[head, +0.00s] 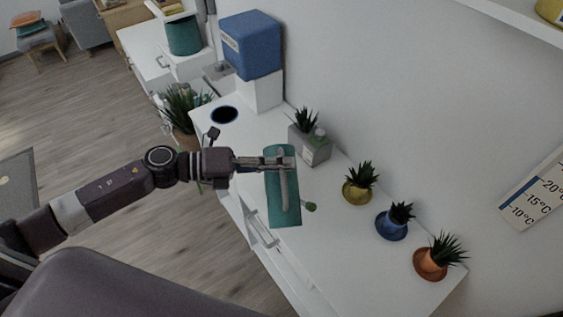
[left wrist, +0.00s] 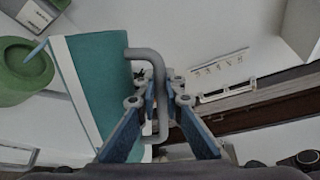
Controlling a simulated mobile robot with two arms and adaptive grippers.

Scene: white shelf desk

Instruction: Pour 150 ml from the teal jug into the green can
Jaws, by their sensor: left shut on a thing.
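My left gripper (head: 284,163) is shut on the grey handle of the teal jug (head: 281,212). The left wrist view shows the jug (left wrist: 100,70) with a pale strip down its side, and the fingers (left wrist: 155,95) around the handle. The green can (left wrist: 25,82) stands left of the jug there, with a round dark opening at its top. A thin light-blue streak, like a stream of water, runs between the jug's upper corner and this opening. In the head view the jug hides most of the can; a small green part (head: 310,206) shows beside it. My right gripper is out of view.
A grey planter (head: 314,150) stands by the wall behind the jug. Yellow (head: 356,192), blue (head: 391,226) and orange (head: 430,264) plant pots line the desk to the right. A blue tank (head: 251,45) on a white stand is at the back. The desk's front right (head: 365,280) is clear.

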